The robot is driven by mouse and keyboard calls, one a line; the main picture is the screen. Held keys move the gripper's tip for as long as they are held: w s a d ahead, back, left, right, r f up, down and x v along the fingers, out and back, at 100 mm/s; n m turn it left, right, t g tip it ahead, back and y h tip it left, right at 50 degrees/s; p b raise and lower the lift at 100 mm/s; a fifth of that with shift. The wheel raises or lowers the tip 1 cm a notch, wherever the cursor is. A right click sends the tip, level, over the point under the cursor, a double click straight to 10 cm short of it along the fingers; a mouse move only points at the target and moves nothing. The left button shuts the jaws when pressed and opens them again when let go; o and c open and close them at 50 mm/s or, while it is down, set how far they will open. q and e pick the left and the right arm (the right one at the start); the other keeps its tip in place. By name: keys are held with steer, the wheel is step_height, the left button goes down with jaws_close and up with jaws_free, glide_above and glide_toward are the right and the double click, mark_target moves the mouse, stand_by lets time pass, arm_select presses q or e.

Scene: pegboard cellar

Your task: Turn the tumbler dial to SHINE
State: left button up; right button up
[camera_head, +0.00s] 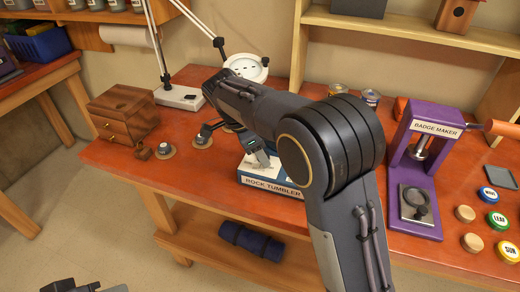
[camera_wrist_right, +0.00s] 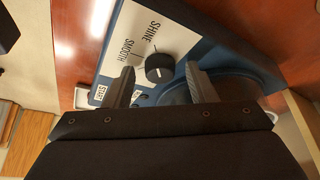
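The rock tumbler (camera_head: 272,187) stands on the bench, blue with a white name strip, mostly covered by my right arm in the head view. In the right wrist view its white panel (camera_wrist_right: 118,50) reads SHINE and SMOOTH; another label is partly hidden. The black round dial (camera_wrist_right: 159,68) has a white mark; its exact setting is hard to tell. My right gripper (camera_wrist_right: 159,67) is open, its fingers on either side of the dial with gaps showing. In the head view this gripper (camera_head: 260,157) is over the tumbler. My left gripper (camera_head: 86,287) barely shows at the bottom left.
A purple badge maker (camera_head: 427,160) stands right of my arm, with several badges and discs nearby. A wooden drawer box (camera_head: 124,114), small round stands (camera_head: 165,151) and a lamp base (camera_head: 180,98) are at the left. A blue roll (camera_head: 251,241) lies on the lower shelf.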

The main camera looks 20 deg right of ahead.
mark_target(250, 162)
steer(key=v, duration=0.7)
steer(key=shift+a+r, duration=0.2)
steer(key=shift+r, duration=0.15)
steer(key=shift+d, duration=0.1)
